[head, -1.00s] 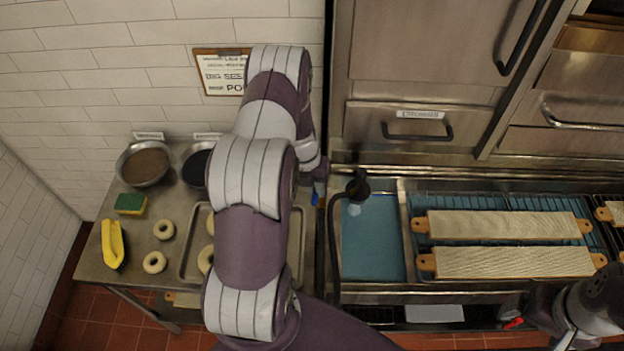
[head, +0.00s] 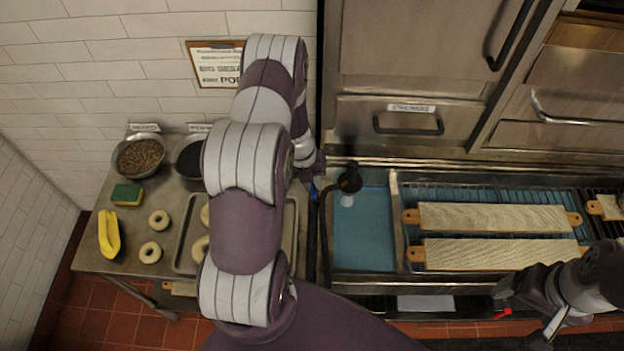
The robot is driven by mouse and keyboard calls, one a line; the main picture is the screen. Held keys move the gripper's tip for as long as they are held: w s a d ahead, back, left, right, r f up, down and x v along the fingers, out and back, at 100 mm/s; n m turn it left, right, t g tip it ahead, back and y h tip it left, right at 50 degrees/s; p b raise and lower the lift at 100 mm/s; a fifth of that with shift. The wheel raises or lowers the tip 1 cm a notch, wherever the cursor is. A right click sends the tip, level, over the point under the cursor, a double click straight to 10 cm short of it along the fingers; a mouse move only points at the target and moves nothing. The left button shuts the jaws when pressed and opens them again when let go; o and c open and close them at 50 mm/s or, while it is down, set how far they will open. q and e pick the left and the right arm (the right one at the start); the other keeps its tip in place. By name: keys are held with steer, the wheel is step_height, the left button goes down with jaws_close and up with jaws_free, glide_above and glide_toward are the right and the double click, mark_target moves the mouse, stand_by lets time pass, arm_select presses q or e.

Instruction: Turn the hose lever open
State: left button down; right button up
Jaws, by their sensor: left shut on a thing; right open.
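The black hose (head: 325,235) with its dark spray head (head: 350,178) stands at the left edge of the blue-water basin (head: 365,235). A small blue piece, apparently the hose lever (head: 315,191), shows just left of the hose, mostly hidden by my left arm. My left gripper (head: 316,179) is at this blue piece and shut on it; its fingers are largely hidden behind my wrist. My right gripper (head: 518,308) is open and empty at the lower right, in front of the counter edge.
Two long boards (head: 495,217) lie on the rack right of the basin. On the left table are a tray (head: 184,245), bagels (head: 150,252), a yellow object (head: 108,235), a sponge (head: 127,194) and bowls (head: 138,157). A small red part (head: 503,312) is beside my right gripper.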

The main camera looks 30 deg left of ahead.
arm_select(q)
steer(key=c, duration=1.1)
jaws_free()
steer(key=shift+r, duration=0.1)
steer(key=r, duration=0.4)
steer(key=s+a+r+b, duration=0.1)
steer(key=r, duration=0.3)
steer(key=a+r+b, duration=0.1)
steer(key=r, duration=0.3)
steer(key=shift+s+r, duration=0.15)
steer(key=shift+r, duration=0.05)
